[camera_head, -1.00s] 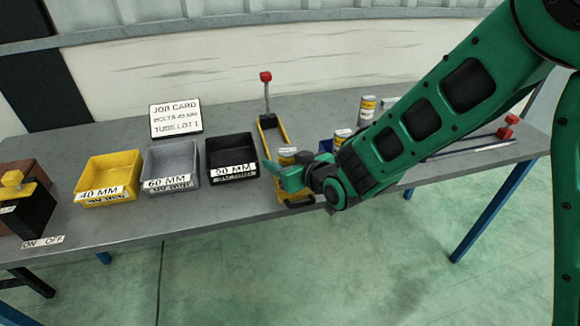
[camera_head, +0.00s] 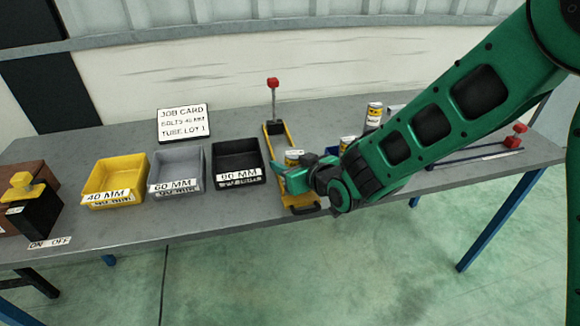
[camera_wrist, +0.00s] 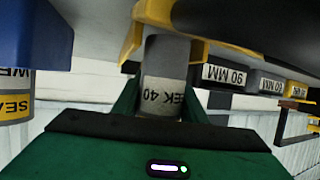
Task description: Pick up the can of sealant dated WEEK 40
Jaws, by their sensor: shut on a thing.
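A second can (camera_head: 373,115) stands farther back, and a third can (camera_head: 346,143) is partly hidden behind my arm. A can labelled "WEE…" and "SEA…" (camera_wrist: 14,95) shows at the wrist view's left edge.
Yellow (camera_head: 115,180), grey (camera_head: 178,168) and black (camera_head: 237,162) bins stand left of my gripper, marked 40, 60 and 90 MM. A job card (camera_head: 184,122) stands behind them. A yellow frame with a red-topped post (camera_head: 273,100) is close by. The bench's front edge is near.

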